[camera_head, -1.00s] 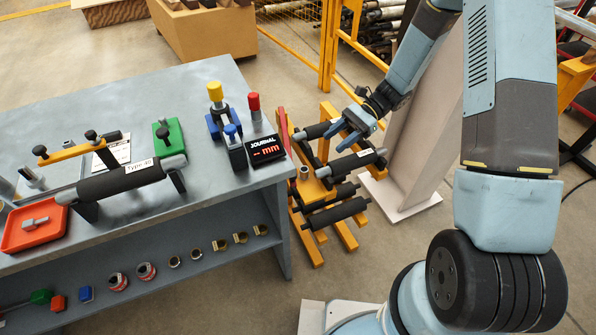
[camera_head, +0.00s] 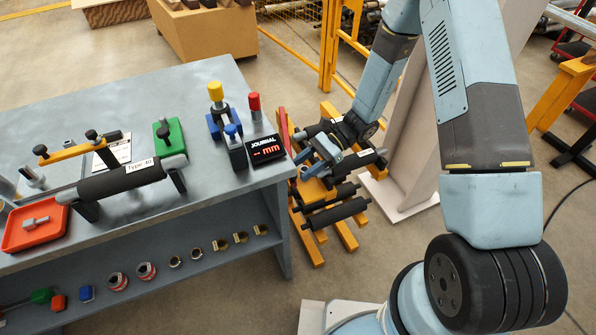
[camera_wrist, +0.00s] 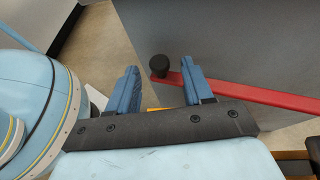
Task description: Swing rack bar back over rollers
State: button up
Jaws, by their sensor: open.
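The red rack bar (camera_head: 284,130) stands at the left side of the yellow roller rack (camera_head: 346,236), beside the bench end. In the wrist view the bar (camera_wrist: 245,95) runs from the right to a black knob (camera_wrist: 159,65). My gripper (camera_wrist: 160,70) is open, and the knob appears between its two blue fingers. I cannot tell whether the fingers touch it. In the head view my gripper (camera_head: 318,160) is over the rack and partly hides it. Black rollers (camera_head: 336,213) lie in the rack, with another roller (camera_head: 366,159) higher up.
The grey bench (camera_head: 225,190) stands left of the rack, with a roller labelled Type 40 (camera_head: 120,180) and a journal gauge (camera_head: 266,149) on it. A pale panel (camera_head: 420,150) stands close on the right. Floor in front of the rack is clear.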

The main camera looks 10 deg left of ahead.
jog(key=shift+x, duration=1.25)
grip_shut()
